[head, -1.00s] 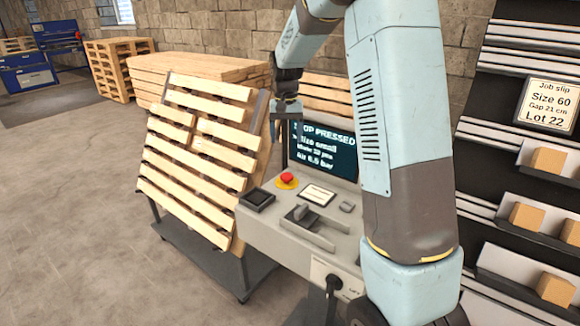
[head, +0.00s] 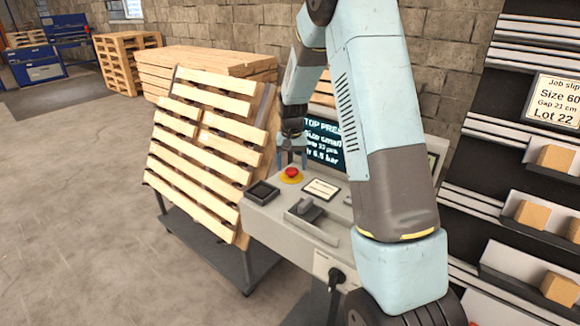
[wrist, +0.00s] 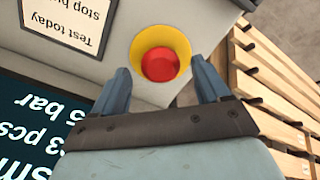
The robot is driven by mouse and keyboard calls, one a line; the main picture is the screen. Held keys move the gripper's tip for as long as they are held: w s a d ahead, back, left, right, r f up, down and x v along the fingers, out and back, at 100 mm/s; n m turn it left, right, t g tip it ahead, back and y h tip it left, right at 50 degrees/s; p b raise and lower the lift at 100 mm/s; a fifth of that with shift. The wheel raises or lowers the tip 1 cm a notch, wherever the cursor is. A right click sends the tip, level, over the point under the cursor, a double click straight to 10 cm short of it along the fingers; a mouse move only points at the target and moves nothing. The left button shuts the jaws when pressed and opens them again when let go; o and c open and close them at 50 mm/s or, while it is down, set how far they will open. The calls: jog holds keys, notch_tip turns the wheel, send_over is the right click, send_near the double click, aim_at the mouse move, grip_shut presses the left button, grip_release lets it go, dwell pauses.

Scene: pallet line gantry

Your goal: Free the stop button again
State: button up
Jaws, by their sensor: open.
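The red stop button (head: 291,173) with its yellow collar sits on the grey control console (head: 270,217). In the wrist view the button (wrist: 160,65) lies ahead of my gripper (wrist: 164,84), between the lines of its two blue fingers. My gripper (head: 291,160) is open and empty, just above and behind the button in the head view. I cannot tell whether the fingers touch the collar. The screen (head: 323,143) behind shows text beginning "TOP PRES", partly hidden by my arm.
A small black tray (head: 262,192), a label card (head: 321,189) and a dark lever-like part (head: 306,210) are on the console around the button. A slatted pallet (head: 205,150) leans on a cart at left. Shelves with wooden blocks (head: 557,157) stand at right.

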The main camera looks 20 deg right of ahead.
jog(key=shift+f, duration=0.55)
jog(key=shift+c, duration=0.3)
